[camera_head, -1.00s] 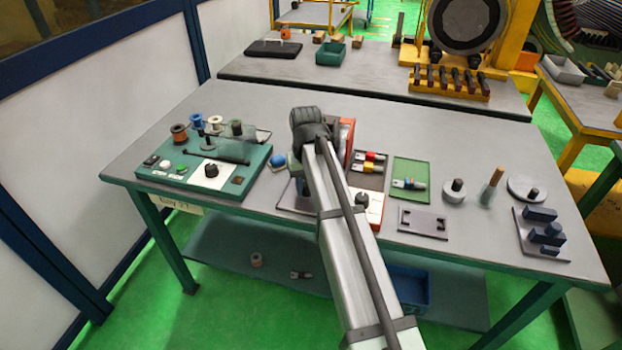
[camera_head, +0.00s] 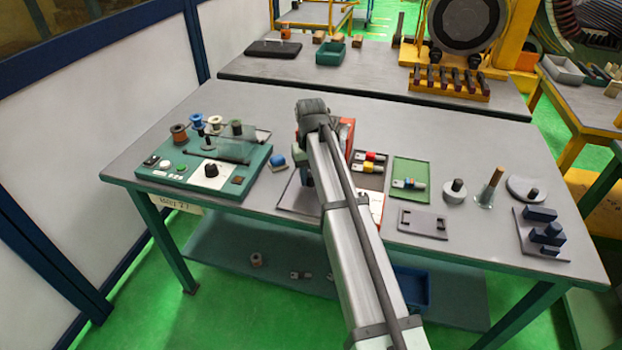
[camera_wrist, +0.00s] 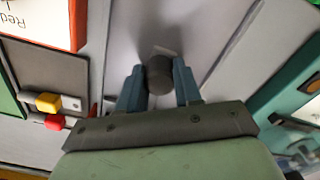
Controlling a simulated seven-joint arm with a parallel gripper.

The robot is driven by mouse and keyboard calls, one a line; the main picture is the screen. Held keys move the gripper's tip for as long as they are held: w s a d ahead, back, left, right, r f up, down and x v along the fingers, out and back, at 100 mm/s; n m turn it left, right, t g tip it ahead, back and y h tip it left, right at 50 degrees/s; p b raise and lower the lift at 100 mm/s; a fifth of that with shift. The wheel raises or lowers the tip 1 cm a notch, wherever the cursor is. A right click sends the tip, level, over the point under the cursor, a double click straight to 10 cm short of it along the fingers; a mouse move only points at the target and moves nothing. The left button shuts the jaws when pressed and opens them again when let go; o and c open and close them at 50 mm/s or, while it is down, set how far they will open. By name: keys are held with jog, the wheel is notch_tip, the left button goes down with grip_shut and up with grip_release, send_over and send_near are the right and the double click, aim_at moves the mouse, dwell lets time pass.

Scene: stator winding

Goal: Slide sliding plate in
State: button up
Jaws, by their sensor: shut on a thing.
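My gripper (camera_wrist: 159,88) shows in the wrist view with its two blue fingers on either side of a dark round knob (camera_wrist: 160,74). The fingers are shut on the knob. The knob stands on a light grey plate (camera_wrist: 150,22), which seems to be the sliding plate; the wrist body hides its near part. In the head view my arm covers the knob and most of this area, so how far the plate is in cannot be told.
An orange-edged white panel (camera_wrist: 40,20) lies left in the wrist view, beside a tray with yellow and red pieces (camera_wrist: 50,102). A green control box (camera_head: 205,165) stands left in the head view, with a small blue-topped piece (camera_head: 278,161) beside it.

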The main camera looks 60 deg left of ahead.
jog(key=shift+w+a, duration=0.7)
jog(key=shift+a, duration=0.15)
jog(key=o, duration=0.8)
jog(key=shift+d, duration=0.1)
jog(key=shift+c, duration=0.2)
jog(key=shift+r, duration=0.2)
jog(key=shift+r, duration=2.85)
jog(key=shift+w, duration=0.1)
